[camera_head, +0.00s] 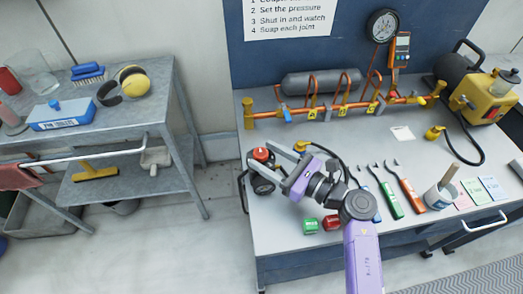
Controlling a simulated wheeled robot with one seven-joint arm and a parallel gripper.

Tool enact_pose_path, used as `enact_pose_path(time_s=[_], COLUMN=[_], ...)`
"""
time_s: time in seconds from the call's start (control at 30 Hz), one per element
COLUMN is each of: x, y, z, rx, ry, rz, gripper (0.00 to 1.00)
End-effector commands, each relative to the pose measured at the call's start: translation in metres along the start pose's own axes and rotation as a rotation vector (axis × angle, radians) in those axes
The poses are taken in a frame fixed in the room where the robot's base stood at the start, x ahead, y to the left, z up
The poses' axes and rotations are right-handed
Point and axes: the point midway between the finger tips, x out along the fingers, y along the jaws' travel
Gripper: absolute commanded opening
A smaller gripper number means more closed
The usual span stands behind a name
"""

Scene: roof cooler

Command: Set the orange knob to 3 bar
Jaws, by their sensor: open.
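The orange-red knob (262,154) sits at the left end of the bench, on top of a dark fitting that is partly hidden by my gripper. Its scale and pointer are too small to read. My gripper (277,163) is open, just right of the knob, at the end of my purple arm. One finger overlaps the fitting in this view; I cannot tell whether it touches.
A copper pipe manifold (330,109) with several valves runs along the back of the bench (400,240). A yellow pump (485,98) stands at the right. Tools and a cup (440,196) lie right of my arm. A side cart (130,118) stands left, beyond an open floor gap.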

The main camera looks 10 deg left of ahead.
Motion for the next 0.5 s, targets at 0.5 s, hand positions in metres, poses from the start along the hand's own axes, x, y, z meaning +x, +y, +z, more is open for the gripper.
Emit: enact_pose_path(time_s=[0.5], x=[0.021], y=[0.000], z=[0.000], rx=[0.001], ry=[0.000], rz=[-0.002], gripper=[0.58])
